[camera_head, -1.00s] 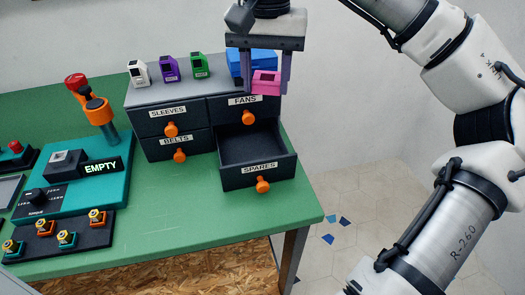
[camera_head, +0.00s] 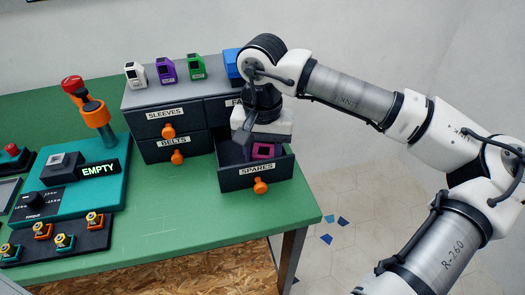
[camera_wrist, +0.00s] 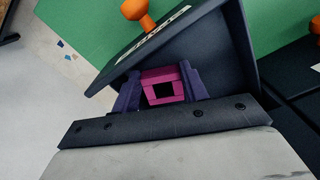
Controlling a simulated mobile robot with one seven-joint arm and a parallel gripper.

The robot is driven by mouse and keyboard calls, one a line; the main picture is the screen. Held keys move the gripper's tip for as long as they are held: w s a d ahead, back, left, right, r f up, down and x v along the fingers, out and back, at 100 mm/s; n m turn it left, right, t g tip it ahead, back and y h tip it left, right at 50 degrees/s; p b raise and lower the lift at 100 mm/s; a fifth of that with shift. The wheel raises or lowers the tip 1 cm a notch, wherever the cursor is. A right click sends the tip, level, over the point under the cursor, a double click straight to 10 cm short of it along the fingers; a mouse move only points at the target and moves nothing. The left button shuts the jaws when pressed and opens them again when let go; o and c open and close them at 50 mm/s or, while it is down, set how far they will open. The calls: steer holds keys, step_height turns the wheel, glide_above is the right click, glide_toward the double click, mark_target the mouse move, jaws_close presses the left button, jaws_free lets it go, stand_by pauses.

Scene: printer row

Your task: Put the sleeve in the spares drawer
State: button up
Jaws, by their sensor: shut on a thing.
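The pink sleeve (camera_head: 264,151), a small block with a square opening, is between the fingers of my gripper (camera_wrist: 160,88), which is shut on it. In the head view it is inside the open spares drawer (camera_head: 257,175), low behind the front panel. The wrist view shows the sleeve (camera_wrist: 163,84) between both fingers with the drawer walls (camera_wrist: 228,45) around it. I cannot tell whether it touches the drawer floor. My wrist hides part of the drawer's back.
The sleeves drawer (camera_head: 165,113), belts drawer (camera_head: 174,142) and fans drawer (camera_head: 228,103) are shut. White (camera_head: 136,75), purple (camera_head: 165,70) and green (camera_head: 196,67) blocks and a blue item (camera_head: 232,63) stand on the cabinet. The green table (camera_head: 165,215) is clear in front.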

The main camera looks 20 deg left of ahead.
mark_target(263, 157)
steer(key=shift+f, duration=0.1)
steer(key=shift+f, duration=0.15)
steer(key=o, duration=0.7)
steer(key=shift+c, duration=0.2)
step_height(263, 157, up, 12)
steer(key=shift+r+b, duration=0.25)
steer(key=shift+b, duration=0.05)
